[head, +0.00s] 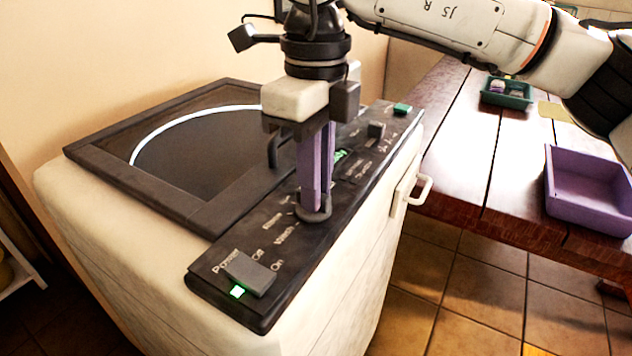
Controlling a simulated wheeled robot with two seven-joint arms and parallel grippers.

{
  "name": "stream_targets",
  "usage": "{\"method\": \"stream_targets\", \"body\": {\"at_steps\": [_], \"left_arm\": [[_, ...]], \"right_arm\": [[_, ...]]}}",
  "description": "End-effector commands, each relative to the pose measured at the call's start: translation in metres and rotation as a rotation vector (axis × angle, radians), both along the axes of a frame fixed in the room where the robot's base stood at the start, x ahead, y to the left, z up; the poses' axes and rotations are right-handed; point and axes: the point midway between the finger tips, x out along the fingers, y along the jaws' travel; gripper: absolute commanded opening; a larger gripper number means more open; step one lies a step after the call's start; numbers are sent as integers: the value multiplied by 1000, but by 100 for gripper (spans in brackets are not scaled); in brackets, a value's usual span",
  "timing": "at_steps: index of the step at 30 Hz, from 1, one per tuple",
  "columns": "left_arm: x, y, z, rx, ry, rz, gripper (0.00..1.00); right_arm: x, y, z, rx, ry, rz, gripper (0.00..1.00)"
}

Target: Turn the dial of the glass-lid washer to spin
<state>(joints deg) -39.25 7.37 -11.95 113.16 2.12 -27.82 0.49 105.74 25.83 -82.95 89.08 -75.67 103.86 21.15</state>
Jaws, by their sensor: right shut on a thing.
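The washer (345,285) is a cream box with a dark-framed glass lid (205,150) on top. The lid is down. A black control panel (340,225) runs along its right side, with labels that include Rinse and Wash. The dial (313,216) is a dark round knob on this panel. My right gripper (314,200) points straight down with its purple fingers shut on the dial. The fingers hide much of the dial, and I cannot tell which mark it points to. My left gripper is not in view.
A power switch (250,273) with a lit green light (237,291) is at the panel's near end. Another knob (376,130) and a green button (402,109) are at the far end. A wooden table (460,150) at right holds a purple tray (590,205) and a green tray (497,99).

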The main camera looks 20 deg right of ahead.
Motion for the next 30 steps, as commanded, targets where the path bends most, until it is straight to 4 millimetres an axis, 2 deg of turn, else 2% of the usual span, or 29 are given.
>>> {"method": "stream_targets", "body": {"at_steps": [8,9,11,12,20,23,26,30], "left_arm": [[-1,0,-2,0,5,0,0],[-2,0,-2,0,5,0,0],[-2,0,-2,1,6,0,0],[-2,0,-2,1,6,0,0],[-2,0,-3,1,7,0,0],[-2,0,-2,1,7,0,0],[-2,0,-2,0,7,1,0],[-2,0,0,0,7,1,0]], "right_arm": [[0,0,1,0,-1,0,0],[0,0,1,0,-1,0,18],[0,0,1,0,-1,0,28],[0,0,1,0,-1,0,30],[0,0,1,1,-1,0,30],[1,0,7,1,-2,0,30],[0,0,21,1,-3,0,30],[1,1,50,1,-4,-1,30]]}}
